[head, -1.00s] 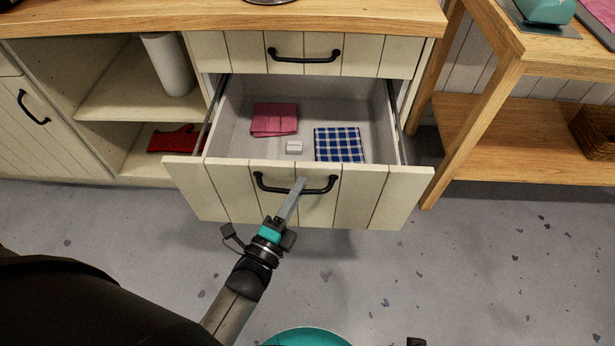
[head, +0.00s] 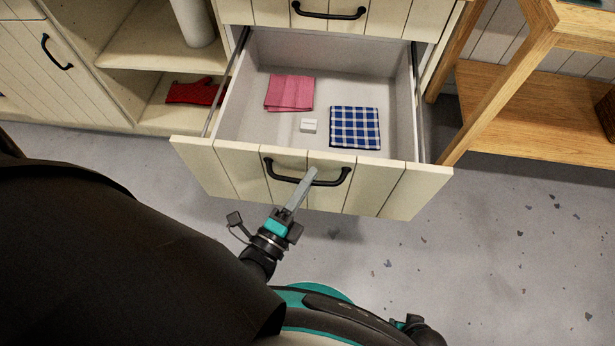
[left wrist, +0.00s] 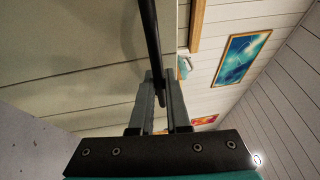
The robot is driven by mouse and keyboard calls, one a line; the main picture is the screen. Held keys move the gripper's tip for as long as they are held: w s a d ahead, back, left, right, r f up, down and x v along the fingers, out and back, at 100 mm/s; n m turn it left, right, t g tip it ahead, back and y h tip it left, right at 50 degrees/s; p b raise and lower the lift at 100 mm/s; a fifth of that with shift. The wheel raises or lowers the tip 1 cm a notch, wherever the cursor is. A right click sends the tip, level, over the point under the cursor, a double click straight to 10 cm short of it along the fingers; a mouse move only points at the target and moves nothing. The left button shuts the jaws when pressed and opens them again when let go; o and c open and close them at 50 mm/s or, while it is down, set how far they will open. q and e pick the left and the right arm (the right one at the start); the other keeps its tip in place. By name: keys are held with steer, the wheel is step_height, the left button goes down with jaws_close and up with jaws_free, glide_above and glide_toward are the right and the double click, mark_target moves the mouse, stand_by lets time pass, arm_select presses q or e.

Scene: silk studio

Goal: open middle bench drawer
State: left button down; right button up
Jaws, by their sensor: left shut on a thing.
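The middle bench drawer (head: 232,168) has a cream planked front and stands pulled far out from the bench, its inside in full view. Its black bar handle (head: 335,182) runs across the front. My left gripper (head: 309,178) is shut on this handle near its middle. In the left wrist view, the dark handle bar (left wrist: 151,35) passes between the two fingers (left wrist: 160,100). My right gripper is not in view.
A closed drawer with a black handle (head: 328,12) is above. Open shelves with a red mitt (head: 194,93) and a white cylinder (head: 193,20) are on the left. A wooden table leg (head: 500,85) stands close on the right. Grey floor (head: 480,260) is clear at lower right.

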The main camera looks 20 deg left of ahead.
arm_select(q)
steer(key=c, duration=0.9)
jaws_free()
steer(key=shift+s, duration=0.1)
steer(key=s, duration=0.5)
steer(key=s+a+f, duration=0.1)
steer(key=s, duration=0.9)
steer(key=shift+a+f+p, duration=0.25)
steer(key=shift+a+p, duration=0.15)
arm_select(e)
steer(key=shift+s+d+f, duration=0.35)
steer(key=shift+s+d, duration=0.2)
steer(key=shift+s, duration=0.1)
arm_select(q)
steer(key=shift+w, duration=0.1)
